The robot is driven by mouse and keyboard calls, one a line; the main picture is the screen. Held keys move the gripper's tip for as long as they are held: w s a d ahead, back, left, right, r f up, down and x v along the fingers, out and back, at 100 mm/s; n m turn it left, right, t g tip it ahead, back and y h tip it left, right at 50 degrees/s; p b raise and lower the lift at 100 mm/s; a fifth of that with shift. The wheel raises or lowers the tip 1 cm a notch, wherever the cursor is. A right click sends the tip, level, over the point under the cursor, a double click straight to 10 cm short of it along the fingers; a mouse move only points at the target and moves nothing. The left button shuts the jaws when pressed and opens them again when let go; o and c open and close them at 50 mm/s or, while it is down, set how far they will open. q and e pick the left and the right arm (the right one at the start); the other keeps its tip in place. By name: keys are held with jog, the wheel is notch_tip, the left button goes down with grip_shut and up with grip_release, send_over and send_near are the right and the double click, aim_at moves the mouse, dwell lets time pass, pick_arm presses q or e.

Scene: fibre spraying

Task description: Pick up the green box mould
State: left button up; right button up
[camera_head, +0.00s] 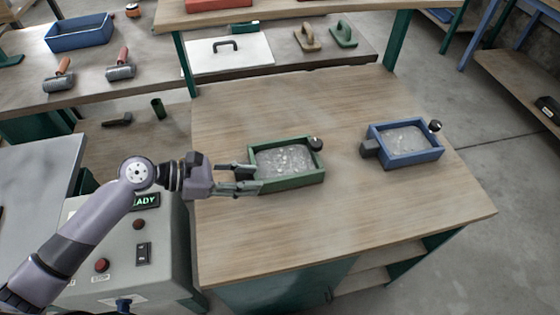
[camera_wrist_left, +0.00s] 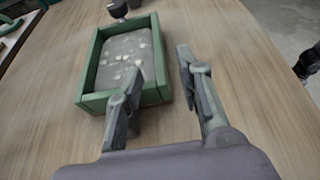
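The green box mould (camera_head: 292,180) sits on the wooden workbench, filled with a grey speckled mass, with a black knob at its far right corner. My left gripper (camera_head: 254,179) reaches in from the left, with its fingertips at the mould's left end. In the left wrist view the gripper (camera_wrist_left: 160,66) is open. One finger overlaps the near wall of the mould (camera_wrist_left: 92,103) and the other is right of its right wall. I cannot tell whether the fingers touch it.
A blue box mould (camera_head: 414,159) with similar filling stands to the right on the bench (camera_head: 330,225). A control box (camera_head: 130,250) with buttons stands at the lower left. Behind are rollers (camera_head: 121,70), a blue tray (camera_head: 80,42) and trowels (camera_head: 343,35). The bench front is clear.

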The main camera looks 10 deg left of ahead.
aim_at(278, 179)
pick_arm(q)
jog(key=x, duration=0.4)
jog(key=shift+w+f, duration=0.15)
jog(key=shift+w, duration=0.1)
jog(key=shift+d+f, duration=0.15)
jog(key=shift+d, duration=0.3)
jog(key=p+x, duration=0.1)
jog(key=x, duration=0.4)
jog(key=shift+w+a, duration=0.1)
jog(key=shift+d+f, duration=0.15)
jog(key=shift+d, duration=0.1)
pick_arm(e)
jog(key=shift+w+d+r, duration=0.1)
jog(key=shift+w+r, duration=0.45)
jog(key=shift+r, duration=0.25)
pick_arm(q)
jog(key=shift+c, duration=0.2)
grip_shut()
pick_arm(e)
jog(key=shift+s, duration=0.1)
